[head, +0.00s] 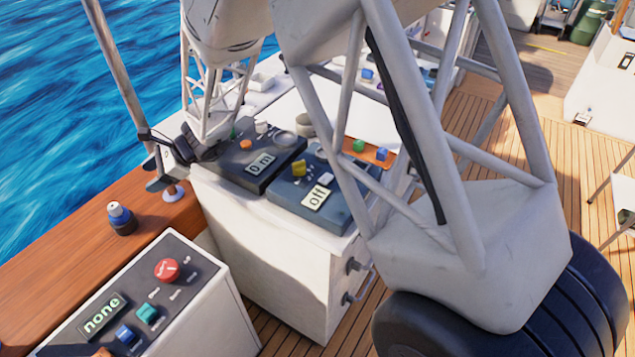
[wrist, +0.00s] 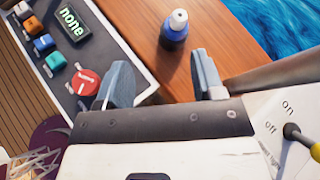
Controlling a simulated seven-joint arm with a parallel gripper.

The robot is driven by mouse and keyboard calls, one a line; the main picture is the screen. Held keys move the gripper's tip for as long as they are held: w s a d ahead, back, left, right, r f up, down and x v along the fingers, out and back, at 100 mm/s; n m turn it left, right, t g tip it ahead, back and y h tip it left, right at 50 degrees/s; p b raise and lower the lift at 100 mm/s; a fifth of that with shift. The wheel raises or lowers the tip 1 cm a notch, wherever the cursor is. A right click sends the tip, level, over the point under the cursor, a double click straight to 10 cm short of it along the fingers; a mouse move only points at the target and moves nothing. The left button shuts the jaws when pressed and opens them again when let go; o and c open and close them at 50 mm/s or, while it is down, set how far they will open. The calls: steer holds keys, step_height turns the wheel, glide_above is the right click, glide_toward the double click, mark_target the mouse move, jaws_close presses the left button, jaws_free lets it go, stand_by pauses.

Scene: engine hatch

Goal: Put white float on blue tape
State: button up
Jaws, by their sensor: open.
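A dark blue rounded piece (head: 122,226) with a white top (head: 115,209) stands upright on the wooden ledge. In the wrist view the blue piece (wrist: 173,37) and its white top (wrist: 179,17) lie beyond the fingertips. I cannot tell whether the white top is a separate float or whether the blue part is the tape. My gripper (head: 160,165) is over the ledge, right of and beyond this stack in the head view. In the wrist view my gripper (wrist: 164,82) has its fingers wide apart with nothing between them.
A control box (head: 140,290) reading "none", with a red knob (head: 167,269) and coloured buttons, stands beside the ledge (head: 60,253). A white cabinet (head: 265,260) carries panels reading "0 m" and "off". The wrist view shows an on/off lever (wrist: 296,133) at right. The ledge around the stack is clear.

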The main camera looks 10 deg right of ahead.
steer(key=s+d+r+n+h, duration=0.1)
steer(key=s+d+r+n, duration=0.1)
steer(key=s+d+r, duration=0.35)
steer(key=s+d+r+n+h, duration=0.2)
steer(key=s+d+r+n, duration=0.1)
steer(key=d, duration=0.5)
steer(key=s+d+r+n+h, duration=0.1)
steer(key=s+d+r+n, duration=0.1)
steer(key=s+d+r, duration=0.4)
steer(key=s+d+r+n+t+h, duration=0.1)
steer(key=s+d+n+h, duration=0.2)
steer(key=s+d, duration=0.6)
steer(key=s+d+r+n+t+h, duration=0.2)
steer(key=s+d+n+h, duration=0.2)
steer(key=s+d, duration=0.5)
steer(key=d+h, duration=0.1)
steer(key=d, duration=0.5)
steer(key=shift+d, duration=0.4)
